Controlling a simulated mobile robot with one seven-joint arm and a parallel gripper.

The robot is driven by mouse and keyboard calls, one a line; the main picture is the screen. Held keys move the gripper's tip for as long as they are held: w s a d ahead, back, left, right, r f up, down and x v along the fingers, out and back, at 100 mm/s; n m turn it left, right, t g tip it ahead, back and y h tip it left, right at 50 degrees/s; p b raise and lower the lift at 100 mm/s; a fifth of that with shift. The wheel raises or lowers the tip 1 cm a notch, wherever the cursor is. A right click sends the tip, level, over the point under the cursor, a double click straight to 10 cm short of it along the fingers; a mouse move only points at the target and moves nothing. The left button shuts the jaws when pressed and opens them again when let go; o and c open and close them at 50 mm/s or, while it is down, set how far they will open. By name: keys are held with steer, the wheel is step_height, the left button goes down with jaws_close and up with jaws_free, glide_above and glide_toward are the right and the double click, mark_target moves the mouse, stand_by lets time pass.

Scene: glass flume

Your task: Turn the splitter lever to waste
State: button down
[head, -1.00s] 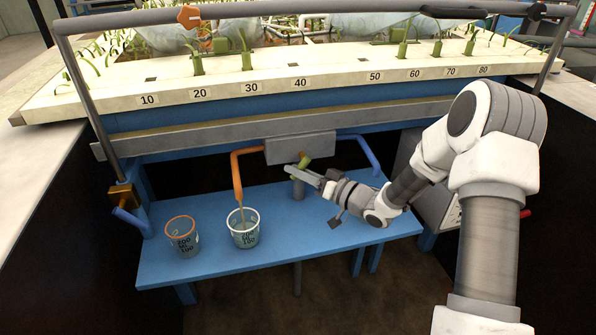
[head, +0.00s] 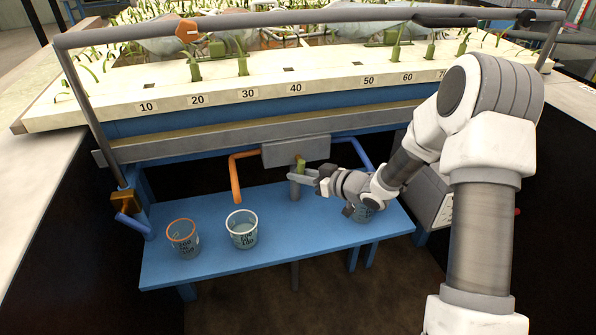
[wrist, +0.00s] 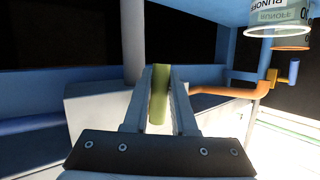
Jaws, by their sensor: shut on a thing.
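The grey splitter box (head: 285,154) hangs under the flume, with an orange pipe (head: 236,178) at its left and a blue pipe (head: 358,152) at its right. Its short green lever (head: 301,165) stands close to upright in front. My gripper (head: 295,178) reaches in from the right and is shut on the lever. In the wrist view the lever (wrist: 159,92) stands between the two fingers (wrist: 160,105). No stream shows below the orange pipe. The blue pipe's outlet is hidden behind my arm.
A white-rimmed cup (head: 242,231) holding liquid stands below the orange pipe. An orange-rimmed cup (head: 183,240) stands left of it on the blue bench (head: 290,240). The bench's front middle is clear.

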steer(key=shift+d+n+h, duration=0.1)
steer(key=shift+n+h, duration=0.2)
stand_by(0.4)
steer(key=c, duration=0.7)
jaws_free()
steer(key=shift+c, duration=0.2)
steer(key=p+v, duration=0.4)
steer(key=v, duration=1.3)
steer(key=shift+d+r+p, duration=0.2)
steer(key=shift+p, duration=0.1)
